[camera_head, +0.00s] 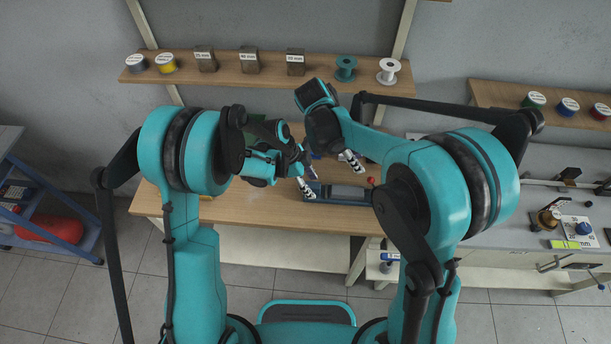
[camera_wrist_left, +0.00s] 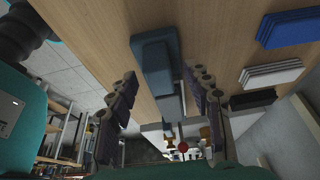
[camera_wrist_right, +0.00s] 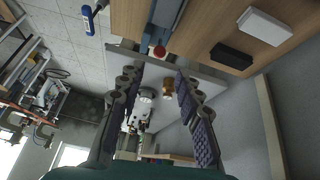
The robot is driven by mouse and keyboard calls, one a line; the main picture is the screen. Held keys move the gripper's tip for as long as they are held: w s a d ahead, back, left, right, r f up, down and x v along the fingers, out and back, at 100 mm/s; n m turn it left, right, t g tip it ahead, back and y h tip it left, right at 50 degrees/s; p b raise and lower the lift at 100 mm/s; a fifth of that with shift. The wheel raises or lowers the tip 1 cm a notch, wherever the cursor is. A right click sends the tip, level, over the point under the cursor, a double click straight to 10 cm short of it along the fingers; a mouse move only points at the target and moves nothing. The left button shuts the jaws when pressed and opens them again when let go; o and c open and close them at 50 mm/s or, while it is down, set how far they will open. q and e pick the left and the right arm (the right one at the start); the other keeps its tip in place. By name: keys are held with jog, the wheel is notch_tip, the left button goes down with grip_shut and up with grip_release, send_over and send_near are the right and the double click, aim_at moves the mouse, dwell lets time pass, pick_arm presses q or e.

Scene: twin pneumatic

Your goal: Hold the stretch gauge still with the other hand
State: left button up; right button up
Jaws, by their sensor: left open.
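The stretch gauge appears to be the blue-grey device (camera_head: 345,193) on the wooden bench, with a red knob (camera_head: 371,181) at its right end. In the left wrist view its block (camera_wrist_left: 155,65) and rail lie beyond and between the fingers. My left gripper (camera_head: 307,180) is open and empty, close above the gauge's left end. My right gripper (camera_head: 350,160) is in front of the bench's back part, above and behind the gauge. In the right wrist view it is open (camera_wrist_right: 160,95) and empty, with the red knob (camera_wrist_right: 158,50) beyond it. My right arm hides part of the gauge's right side.
Blue (camera_wrist_left: 290,27), white (camera_wrist_left: 271,74) and black (camera_wrist_left: 253,99) blocks lie on the bench near the gauge. A shelf (camera_head: 225,70) with spools and metal blocks runs behind. The bench front (camera_head: 250,235) is clear. A grey bench (camera_head: 510,225) with equipment stands right.

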pick_arm(q)
jog(key=shift+x, duration=0.75)
